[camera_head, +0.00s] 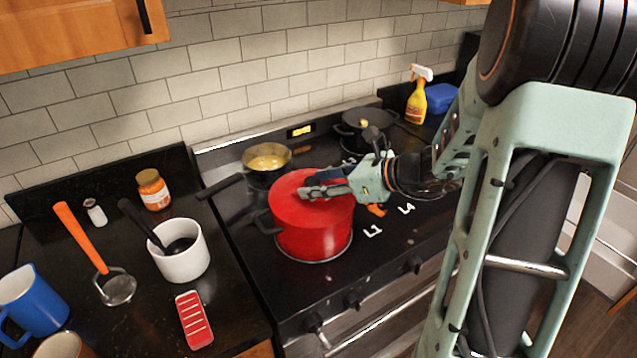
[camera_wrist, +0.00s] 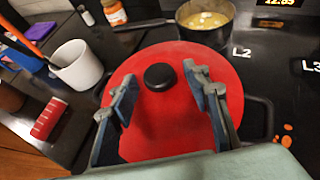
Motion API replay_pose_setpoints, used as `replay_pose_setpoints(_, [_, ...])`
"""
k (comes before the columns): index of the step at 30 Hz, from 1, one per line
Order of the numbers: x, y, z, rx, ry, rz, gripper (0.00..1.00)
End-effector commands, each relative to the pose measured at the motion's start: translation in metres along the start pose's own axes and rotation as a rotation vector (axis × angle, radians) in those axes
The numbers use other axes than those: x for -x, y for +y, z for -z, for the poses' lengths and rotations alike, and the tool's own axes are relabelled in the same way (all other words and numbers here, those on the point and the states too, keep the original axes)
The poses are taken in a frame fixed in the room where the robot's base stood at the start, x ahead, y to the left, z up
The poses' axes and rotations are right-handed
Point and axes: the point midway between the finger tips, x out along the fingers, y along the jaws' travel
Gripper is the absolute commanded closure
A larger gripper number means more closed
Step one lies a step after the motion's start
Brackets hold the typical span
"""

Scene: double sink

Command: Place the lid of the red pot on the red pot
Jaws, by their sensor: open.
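The red pot (camera_head: 312,236) stands on the front left of the stove. Its red lid (camera_wrist: 165,122), with a black knob (camera_wrist: 160,76), lies over the top of the pot in the wrist view. Whether the lid is seated evenly all round cannot be told. My gripper (camera_wrist: 165,88) is open above the lid, its two fingers on either side of the knob and apart from it. In the head view my gripper (camera_head: 310,192) reaches in from the right over the lid and hides the knob.
A pan of yellow food (camera_head: 267,162) stands behind the pot, and a dark pan (camera_head: 358,124) stands at the back right. A white crock (camera_head: 181,256), a masher (camera_head: 85,240), a jar (camera_head: 153,190) and a red slotted item (camera_head: 193,320) crowd the left counter. A yellow spray bottle (camera_head: 416,102) stands behind.

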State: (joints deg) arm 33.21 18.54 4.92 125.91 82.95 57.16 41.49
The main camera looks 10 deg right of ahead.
Motion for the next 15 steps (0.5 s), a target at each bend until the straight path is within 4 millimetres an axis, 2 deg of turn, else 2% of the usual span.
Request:
replay_pose_setpoints(5, [0.013,-0.001,-0.001,0.000,-0.001,0.004,0.56])
replay_pose_setpoints(15, [0.083,-0.002,-0.001,0.001,0.000,0.005,0.56])
